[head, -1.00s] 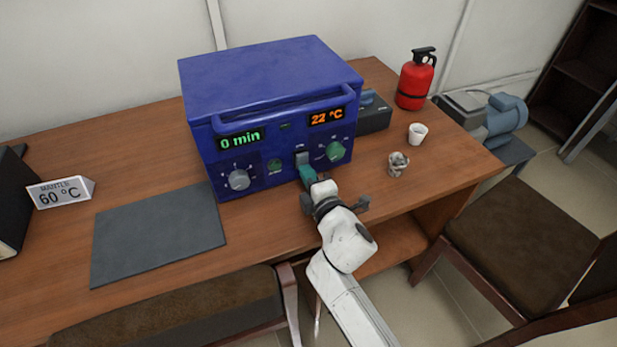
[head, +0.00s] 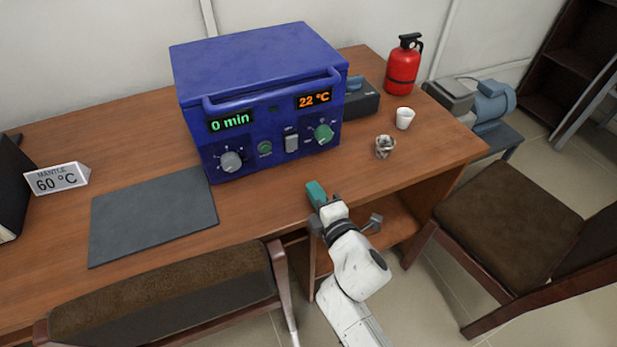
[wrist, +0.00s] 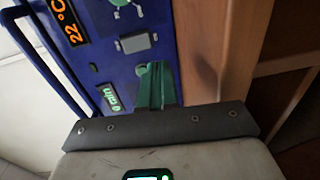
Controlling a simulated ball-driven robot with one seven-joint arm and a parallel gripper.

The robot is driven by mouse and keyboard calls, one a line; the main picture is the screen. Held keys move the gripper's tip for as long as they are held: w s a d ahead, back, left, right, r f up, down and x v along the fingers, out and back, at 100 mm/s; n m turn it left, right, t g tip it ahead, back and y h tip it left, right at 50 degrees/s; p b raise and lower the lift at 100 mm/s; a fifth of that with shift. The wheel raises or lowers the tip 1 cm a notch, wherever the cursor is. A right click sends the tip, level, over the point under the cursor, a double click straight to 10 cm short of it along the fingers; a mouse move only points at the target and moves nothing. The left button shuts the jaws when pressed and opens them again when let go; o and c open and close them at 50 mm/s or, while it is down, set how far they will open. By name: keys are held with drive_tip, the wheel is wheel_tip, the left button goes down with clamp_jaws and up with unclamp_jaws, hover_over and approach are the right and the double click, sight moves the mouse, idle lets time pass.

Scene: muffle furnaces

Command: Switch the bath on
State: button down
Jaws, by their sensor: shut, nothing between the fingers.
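The blue box-shaped bath (head: 260,75) stands on the desk with its front panel towards me. Its displays read "0 min" in green and "22 °C" in orange. A grey rocker switch (head: 291,143) sits low on the panel, between a small green button (head: 265,149) and a green knob (head: 323,134). The switch also shows in the wrist view (wrist: 137,42). My gripper (head: 316,190) has green fingers, shut and empty. It is in front of the bath near the desk's front edge, apart from the switch. Which way the rocker is tipped is too small to tell.
A grey knob (head: 231,162) is at the panel's left. A dark mat (head: 150,217) and a "MANTLE 60 °C" sign (head: 57,179) lie left. A white cup (head: 404,118), a small grey cup (head: 385,147) and a red extinguisher (head: 403,66) stand right. Chairs stand before the desk.

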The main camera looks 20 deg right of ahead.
drive_tip(key=s, duration=0.3)
drive_tip(key=shift+s+f, duration=0.2)
idle(0.4)
